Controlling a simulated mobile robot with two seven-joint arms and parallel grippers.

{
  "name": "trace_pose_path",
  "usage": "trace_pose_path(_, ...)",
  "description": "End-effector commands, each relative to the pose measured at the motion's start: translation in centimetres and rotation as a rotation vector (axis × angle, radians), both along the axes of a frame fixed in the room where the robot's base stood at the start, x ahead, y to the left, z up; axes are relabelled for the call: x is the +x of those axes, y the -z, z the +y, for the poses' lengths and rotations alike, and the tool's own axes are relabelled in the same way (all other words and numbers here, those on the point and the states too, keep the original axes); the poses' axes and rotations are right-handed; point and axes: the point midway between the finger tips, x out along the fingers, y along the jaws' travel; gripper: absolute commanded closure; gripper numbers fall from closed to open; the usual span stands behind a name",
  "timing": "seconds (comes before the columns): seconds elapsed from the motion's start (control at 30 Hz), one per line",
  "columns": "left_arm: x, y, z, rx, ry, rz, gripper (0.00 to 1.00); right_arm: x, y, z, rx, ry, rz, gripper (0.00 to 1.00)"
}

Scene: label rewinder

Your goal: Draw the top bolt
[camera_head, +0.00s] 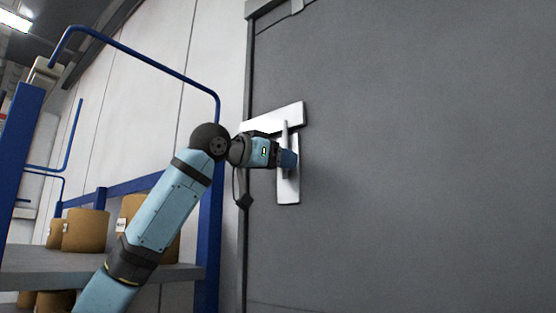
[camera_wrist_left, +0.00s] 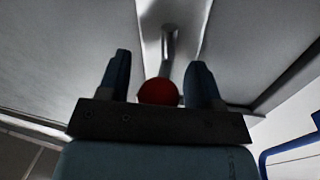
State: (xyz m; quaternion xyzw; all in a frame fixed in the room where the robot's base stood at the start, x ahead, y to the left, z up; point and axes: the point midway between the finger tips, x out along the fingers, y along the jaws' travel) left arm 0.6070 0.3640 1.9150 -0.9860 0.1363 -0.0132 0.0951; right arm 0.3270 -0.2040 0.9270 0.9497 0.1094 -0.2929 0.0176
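The bolt (camera_head: 287,190) is pale metal on the grey door (camera_head: 420,150), with an upright plate and bar below a slanted crosspiece (camera_head: 275,119). In the left wrist view, a metal bar (camera_wrist_left: 169,45) runs down towards a round red knob (camera_wrist_left: 158,92). My left gripper (camera_head: 288,160) is at the bolt, its fingers in front of the upright plate. In the left wrist view my left gripper (camera_wrist_left: 160,85) is open, with the knob between its fingers and a small gap visible on each side. The head view does not show the knob. My right gripper is out of view.
A blue-framed rack (camera_head: 211,240) stands left of the door, with brown rolls (camera_head: 86,231) on its grey shelf (camera_head: 60,265). Its blue rail (camera_head: 150,60) arches behind my left arm. A pale wall (camera_head: 215,60) is behind. The door face to the right is clear.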

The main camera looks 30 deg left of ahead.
Motion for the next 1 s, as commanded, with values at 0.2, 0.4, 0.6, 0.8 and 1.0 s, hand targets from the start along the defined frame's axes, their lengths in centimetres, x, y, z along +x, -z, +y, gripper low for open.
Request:
trace_pose_path(0.2,0.0,0.0,0.0,0.0,0.0,0.0,0.93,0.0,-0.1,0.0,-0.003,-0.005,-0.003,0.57)
trace_pose_path(0.4,0.0,0.6,0.0,0.0,0.0,0.0,1.0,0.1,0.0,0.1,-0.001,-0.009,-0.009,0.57)
trace_pose_path(0.6,0.0,4.1,-0.1,0.0,0.002,0.001,1.0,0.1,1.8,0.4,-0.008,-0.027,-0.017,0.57)
trace_pose_path(0.8,0.0,5.0,0.0,0.0,0.001,0.001,1.0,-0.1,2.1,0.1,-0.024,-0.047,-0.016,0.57)
trace_pose_path(1.0,0.1,5.2,-0.1,0.002,0.001,0.006,0.6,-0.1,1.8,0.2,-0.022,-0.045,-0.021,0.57)
